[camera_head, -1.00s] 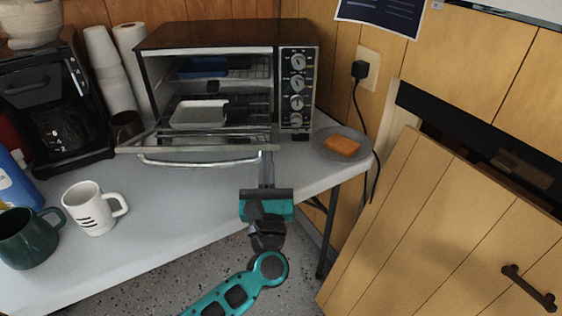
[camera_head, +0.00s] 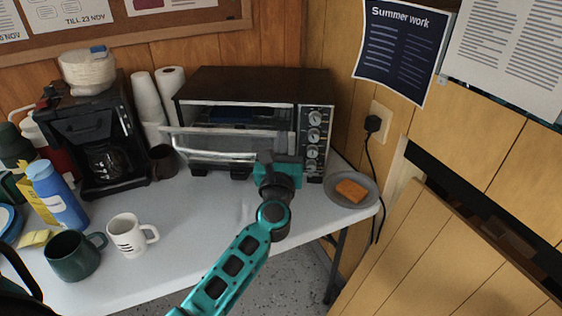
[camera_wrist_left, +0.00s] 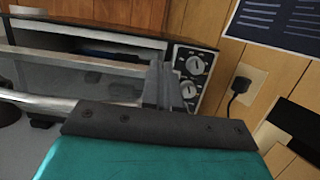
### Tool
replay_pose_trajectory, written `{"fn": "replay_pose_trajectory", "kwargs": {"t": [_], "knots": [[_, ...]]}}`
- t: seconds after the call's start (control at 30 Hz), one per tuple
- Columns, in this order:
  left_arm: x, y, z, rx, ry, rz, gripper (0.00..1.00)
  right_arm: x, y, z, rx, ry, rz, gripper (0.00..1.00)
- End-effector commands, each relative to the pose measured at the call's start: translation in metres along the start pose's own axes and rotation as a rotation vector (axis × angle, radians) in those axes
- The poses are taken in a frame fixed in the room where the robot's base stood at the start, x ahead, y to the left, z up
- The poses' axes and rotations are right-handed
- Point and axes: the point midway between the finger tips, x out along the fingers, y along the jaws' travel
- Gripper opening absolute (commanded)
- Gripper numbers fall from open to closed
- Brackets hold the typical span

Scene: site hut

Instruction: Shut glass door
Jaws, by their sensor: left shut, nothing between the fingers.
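The toaster oven (camera_head: 252,82) stands at the back of the table. Its glass door (camera_head: 225,143) is tilted up, partly open, with a gap above it showing the dark inside and a blue item (camera_head: 230,114). The door's metal handle (camera_head: 215,157) runs along its outer side. My left gripper (camera_head: 266,158) is shut and empty at the right end of the door, just left of the knobs. In the left wrist view the closed fingers (camera_wrist_left: 164,88) are in front of the door's right end; I cannot tell whether they touch it. My right gripper is not in view.
A plate with an orange slab (camera_head: 351,190) sits right of the oven. A coffee maker (camera_head: 95,140), paper cups (camera_head: 148,105), a dark cup (camera_head: 163,160), a white mug (camera_head: 130,236) and a green mug (camera_head: 73,255) stand left. The front middle of the table (camera_head: 205,210) is clear.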

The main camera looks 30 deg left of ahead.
Motion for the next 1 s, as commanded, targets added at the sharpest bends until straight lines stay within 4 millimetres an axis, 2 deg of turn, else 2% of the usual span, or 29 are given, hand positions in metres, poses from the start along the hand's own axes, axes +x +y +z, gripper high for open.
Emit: {"fn": "replay_pose_trajectory", "kwargs": {"t": [0.03,0.2,0.5,0.7,1.0], "knots": [[0.011,0.0,0.006,-0.003,-0.002,0.001,0.0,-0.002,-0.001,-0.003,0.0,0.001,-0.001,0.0],[0.041,-0.001,0.013,-0.002,-0.002,0.0,0.0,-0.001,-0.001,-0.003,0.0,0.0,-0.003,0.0],[0.076,-0.001,0.017,0.0,-0.001,-0.001,0.0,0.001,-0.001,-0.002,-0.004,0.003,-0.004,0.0],[0.086,0.0,0.017,0.0,0.0,0.0,0.0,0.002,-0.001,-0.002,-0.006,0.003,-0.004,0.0],[0.088,0.0,0.016,0.001,0.001,-0.001,0.0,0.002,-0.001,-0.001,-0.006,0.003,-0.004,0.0]]}}
